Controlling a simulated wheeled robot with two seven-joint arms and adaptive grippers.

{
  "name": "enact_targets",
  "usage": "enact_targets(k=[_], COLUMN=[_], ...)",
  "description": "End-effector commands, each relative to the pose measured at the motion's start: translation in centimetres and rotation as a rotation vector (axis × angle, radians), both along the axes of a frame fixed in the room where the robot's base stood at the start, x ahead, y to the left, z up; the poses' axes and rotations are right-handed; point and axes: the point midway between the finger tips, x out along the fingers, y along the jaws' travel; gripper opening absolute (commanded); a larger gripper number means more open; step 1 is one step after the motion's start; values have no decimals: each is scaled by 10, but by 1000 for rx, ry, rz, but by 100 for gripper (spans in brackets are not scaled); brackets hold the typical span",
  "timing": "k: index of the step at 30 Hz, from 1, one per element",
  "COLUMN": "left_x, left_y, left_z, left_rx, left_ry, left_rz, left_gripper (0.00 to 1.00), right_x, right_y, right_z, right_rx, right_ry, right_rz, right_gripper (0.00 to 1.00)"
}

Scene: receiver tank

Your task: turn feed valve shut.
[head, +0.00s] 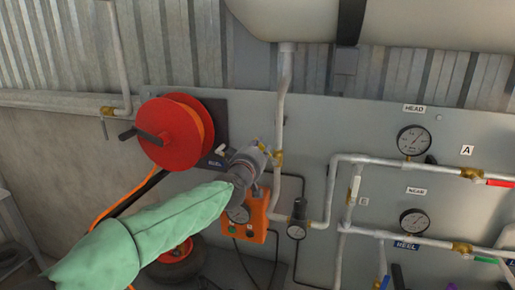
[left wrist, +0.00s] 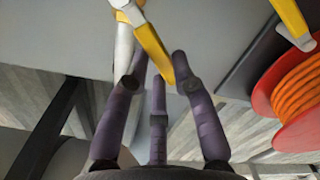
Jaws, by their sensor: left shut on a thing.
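The valve with a yellow lever (head: 278,157) sits on the white vertical pipe below the tank; I take it to be the feed valve. My left gripper (head: 262,151) is at this valve and partly hides it. In the left wrist view the yellow lever (left wrist: 152,48) slants down between the dark purple fingers of my left gripper (left wrist: 163,72), which are shut on it near its free end. The lever's pivot end shows at the top, beside the white pipe. My right gripper is not in view.
A red hose reel (head: 170,133) with orange hose is left of the valve. An orange box (head: 255,222) hangs below my gripper. Gauges (head: 413,140) and branching white pipes (head: 350,158) are on the panel to the right. The white tank (head: 400,22) is overhead.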

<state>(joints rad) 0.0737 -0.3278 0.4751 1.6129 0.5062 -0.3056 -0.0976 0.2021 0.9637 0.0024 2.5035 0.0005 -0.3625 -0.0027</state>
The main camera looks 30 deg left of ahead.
Motion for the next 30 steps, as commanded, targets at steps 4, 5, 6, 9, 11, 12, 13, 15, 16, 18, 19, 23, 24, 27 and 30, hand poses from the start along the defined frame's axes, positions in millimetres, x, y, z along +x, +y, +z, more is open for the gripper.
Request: enact_targets(k=[4, 5, 6, 9, 11, 12, 13, 15, 16, 18, 19, 23, 24, 27, 30], left_x=[-2, -2, -3, -3, -4, -4, -4, -5, -5, -5, -5, -5, -5, -5, -5], left_y=[6, 7, 8, 12, 14, 15, 16, 18, 19, 20, 20, 21, 21, 21, 21], left_z=[-12, -13, -15, -20, -23, -26, -28, -31, -32, -36, -37, -42, -44, -46, -48], left_rx=[-134, -162, -200, -292, -347, -383, -411, -470, -496, -551, -574, -660, -685, -734, -771], left_ry=[-34, -41, -50, -73, -85, -93, -100, -115, -121, -133, -138, -158, -163, -174, -183], left_rz=[4, 4, 4, 4, 4, 3, 3, 4, 4, 3, 3, 3, 3, 3, 3], left_gripper=[0, 0, 0, 0, 0, 0, 0, 0, 0, 0, 0, 0, 0, 0, 0], right_x=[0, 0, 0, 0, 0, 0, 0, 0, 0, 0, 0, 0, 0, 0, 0], right_y=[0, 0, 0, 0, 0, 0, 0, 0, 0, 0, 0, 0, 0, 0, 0], right_z=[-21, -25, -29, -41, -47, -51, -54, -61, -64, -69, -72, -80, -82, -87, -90], right_rx=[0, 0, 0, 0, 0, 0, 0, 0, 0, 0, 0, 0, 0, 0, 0], right_ry=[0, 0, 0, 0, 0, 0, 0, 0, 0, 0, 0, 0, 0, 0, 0], right_rz=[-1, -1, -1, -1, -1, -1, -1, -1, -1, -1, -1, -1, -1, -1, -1], right_gripper=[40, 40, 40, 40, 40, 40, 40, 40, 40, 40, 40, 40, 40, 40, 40])
